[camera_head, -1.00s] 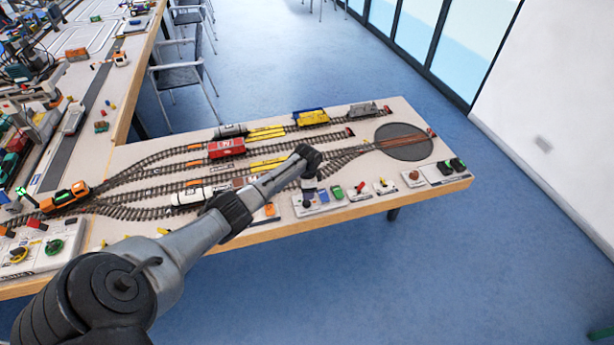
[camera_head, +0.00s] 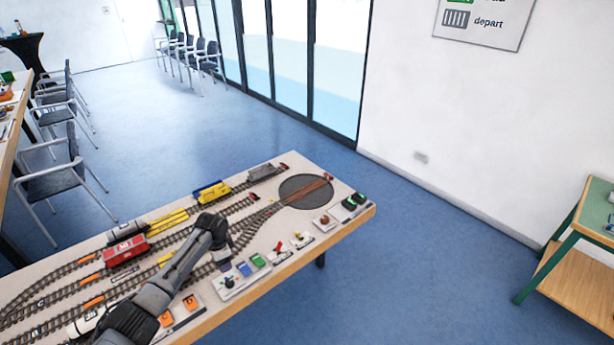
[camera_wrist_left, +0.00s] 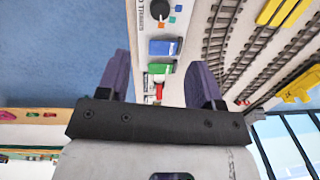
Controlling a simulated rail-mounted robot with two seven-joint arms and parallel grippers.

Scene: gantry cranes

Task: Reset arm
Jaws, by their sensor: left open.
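My left arm comes in from the bottom left of the head view. Its gripper (camera_head: 224,262) points down over the front edge of the model railway table (camera_head: 356,212), near a small white control panel (camera_head: 240,281). In the left wrist view my left gripper (camera_wrist_left: 160,64) is open, with its two purple-grey fingers apart. Between and beyond the fingers I see a blue button block (camera_wrist_left: 165,47) and a green one (camera_wrist_left: 160,68). No object is held. Whether the fingers touch the panel I cannot tell. My right gripper is not in view.
A red wagon (camera_head: 125,249), a yellow and blue wagon (camera_head: 212,192) and a round turntable (camera_head: 306,190) are on the table. Chairs (camera_head: 62,180) stand at the left. A green-framed table (camera_head: 561,262) is at the right. Blue floor between is clear.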

